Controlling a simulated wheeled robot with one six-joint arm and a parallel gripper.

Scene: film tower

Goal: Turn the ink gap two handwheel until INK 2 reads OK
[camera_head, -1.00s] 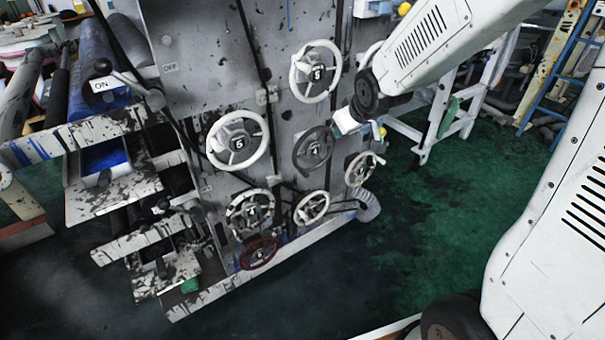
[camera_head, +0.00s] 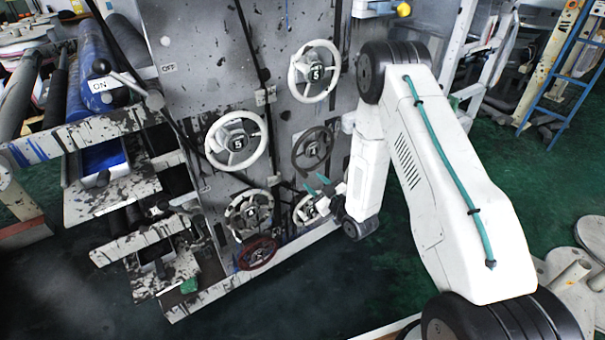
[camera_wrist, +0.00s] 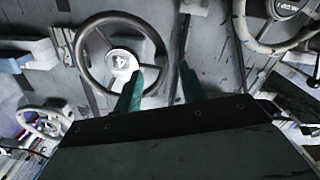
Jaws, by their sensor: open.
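Several numbered handwheels stand on the ink-spattered machine side. The dark grey wheel (camera_head: 297,151) shows a 4 and is also in the wrist view (camera_wrist: 84,63). A cream wheel (camera_head: 297,212) is below it, partly behind my gripper; its number is unreadable. A grey-white wheel (camera_head: 230,211) and a dark red wheel (camera_head: 243,262) are lower left, also unreadable. I cannot tell which is ink gap two. My gripper (camera_head: 318,184) is open, its teal fingers just below the dark wheel. In the wrist view my gripper (camera_wrist: 160,72) has one finger overlapping that wheel's rim. No INK 2 reading is visible.
Two larger white wheels (camera_head: 293,73) (camera_head: 210,147) are above. Levers and spattered ledges (camera_head: 95,205) jut out at the left. A blue ladder (camera_head: 560,95) stands at the back right. Green floor (camera_head: 530,180) is open beyond my arm.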

